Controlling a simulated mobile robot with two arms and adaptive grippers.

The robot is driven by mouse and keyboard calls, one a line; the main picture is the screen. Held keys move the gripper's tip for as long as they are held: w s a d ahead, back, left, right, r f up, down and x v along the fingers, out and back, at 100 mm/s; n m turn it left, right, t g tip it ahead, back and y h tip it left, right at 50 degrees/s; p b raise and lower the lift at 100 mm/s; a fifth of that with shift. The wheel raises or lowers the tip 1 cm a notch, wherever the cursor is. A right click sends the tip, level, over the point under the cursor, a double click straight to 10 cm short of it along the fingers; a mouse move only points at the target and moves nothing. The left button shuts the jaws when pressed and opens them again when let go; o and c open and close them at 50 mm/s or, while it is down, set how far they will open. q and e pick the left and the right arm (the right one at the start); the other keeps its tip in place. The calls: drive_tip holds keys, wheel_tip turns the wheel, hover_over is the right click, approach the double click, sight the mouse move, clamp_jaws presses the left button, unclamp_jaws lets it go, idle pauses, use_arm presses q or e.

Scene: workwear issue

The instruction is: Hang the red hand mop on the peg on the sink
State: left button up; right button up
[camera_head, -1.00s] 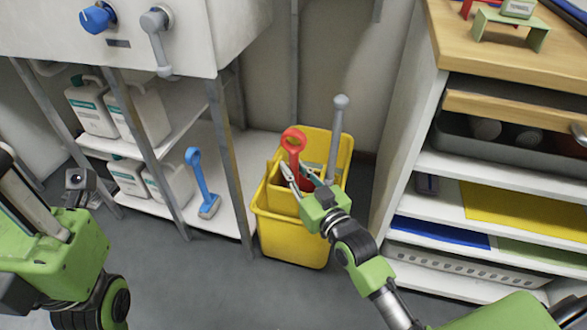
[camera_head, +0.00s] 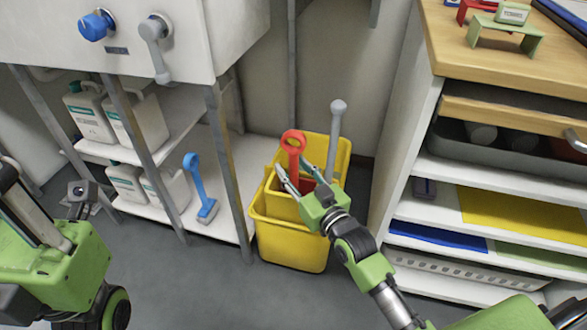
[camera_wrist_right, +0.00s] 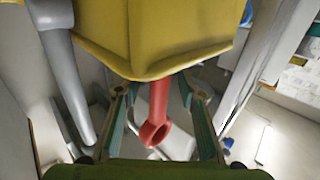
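The red hand mop (camera_head: 293,144) stands upright in the yellow bucket (camera_head: 290,238), its ring-ended handle sticking up and its lower part hidden. In the right wrist view its red handle (camera_wrist_right: 158,105) lies between my fingers, with a gap on both sides. My right gripper (camera_head: 297,174) is open at the bucket's rim around the handle. On the white sink's front (camera_head: 200,50), a blue round fitting (camera_head: 97,24) and a grey fitting with a long hanging part (camera_head: 158,45) stick out; I cannot tell which is a peg. My left gripper (camera_head: 80,190) is at the left, its fingers unclear.
A grey handle (camera_head: 335,140) stands in the bucket right of the red one. A shelf unit (camera_head: 400,170) stands close on the right. The front floor is clear.

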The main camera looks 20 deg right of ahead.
drive_tip(key=s+d, duration=0.2)
drive_tip(key=s, duration=0.9)
drive_tip(key=shift+s, duration=0.4)
